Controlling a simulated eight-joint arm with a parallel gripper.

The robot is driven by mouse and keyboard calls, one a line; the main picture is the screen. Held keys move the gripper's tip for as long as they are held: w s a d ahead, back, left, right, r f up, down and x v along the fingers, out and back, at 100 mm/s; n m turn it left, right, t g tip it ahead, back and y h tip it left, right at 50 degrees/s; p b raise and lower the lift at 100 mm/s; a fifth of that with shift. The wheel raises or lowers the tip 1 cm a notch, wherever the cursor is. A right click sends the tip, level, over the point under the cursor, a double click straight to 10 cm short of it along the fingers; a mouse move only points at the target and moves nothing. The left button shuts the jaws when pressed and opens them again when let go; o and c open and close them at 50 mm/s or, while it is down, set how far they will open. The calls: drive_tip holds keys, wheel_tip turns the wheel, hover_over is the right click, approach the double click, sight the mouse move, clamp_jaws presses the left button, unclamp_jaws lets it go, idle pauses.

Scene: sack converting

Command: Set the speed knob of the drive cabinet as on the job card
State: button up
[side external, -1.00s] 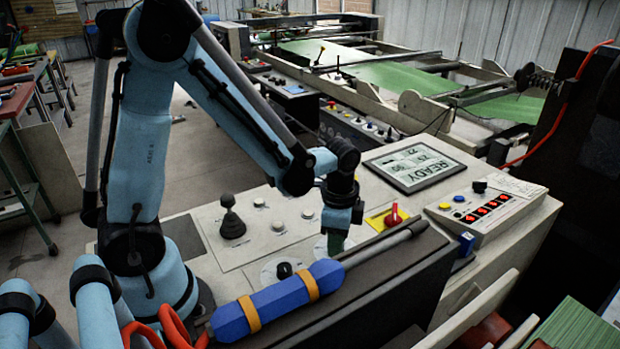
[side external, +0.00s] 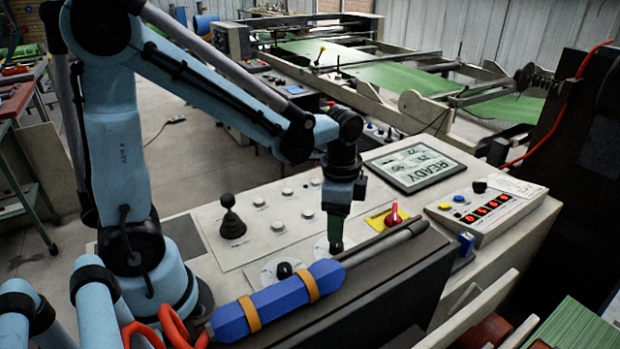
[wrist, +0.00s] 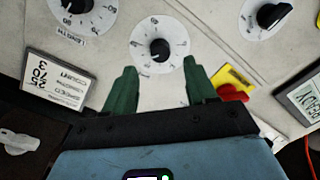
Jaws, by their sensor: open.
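In the wrist view a black round knob (wrist: 160,50) with a pale pointer mark sits on a white numbered dial (wrist: 144,37). My gripper (wrist: 160,82) is open, its two green fingers spread with nothing between them. In that picture the knob lies just past the fingertips, centred between them. In the side view my gripper (side external: 337,230) points down at this dial, and its small label is unreadable.
Another dial (wrist: 93,22) is at upper left and a black knob (wrist: 272,15) at upper right. A red switch (side external: 394,214) on yellow and a READY display (side external: 413,165) are nearby. A joystick (side external: 231,220) stands left. A blue-handled tool (side external: 275,300) lies along the front edge.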

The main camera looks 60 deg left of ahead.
sight(336, 245)
wheel_tip(336, 245, up, 7)
drive_tip(key=shift+f, duration=0.2)
drive_tip(key=shift+s+d, duration=0.1)
drive_tip(key=shift+s, duration=0.05)
idle(0.3)
